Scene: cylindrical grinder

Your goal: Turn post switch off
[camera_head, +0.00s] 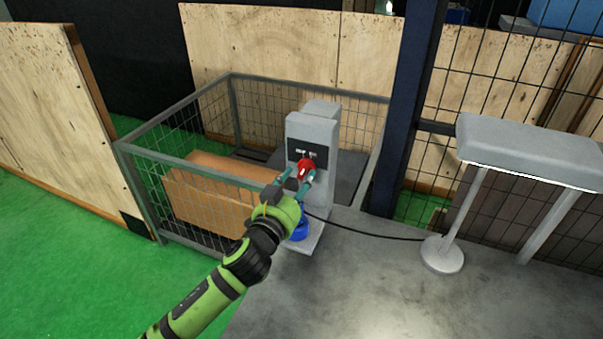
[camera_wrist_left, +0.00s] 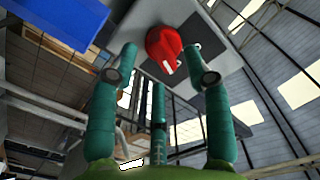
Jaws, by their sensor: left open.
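The post (camera_head: 313,130) is a grey upright box on a flat base at the table's corner. On its front is a dark panel (camera_head: 320,155) with a red switch knob (camera_head: 306,167). The red knob (camera_wrist_left: 164,43) with a white mark also shows in the left wrist view, between and just beyond the fingertips. My left gripper (camera_head: 300,180) is open in front of the knob, with its teal fingers (camera_wrist_left: 160,75) spread to either side. Whether a finger touches the knob I cannot tell. My right gripper is not in view.
A wire mesh crate (camera_head: 180,160) with brown boards (camera_head: 205,200) stands behind and left of the post. A lamp (camera_head: 530,150) stands on the grey table (camera_head: 370,290) at the right. A black cable (camera_head: 365,230) runs from the post to the lamp base.

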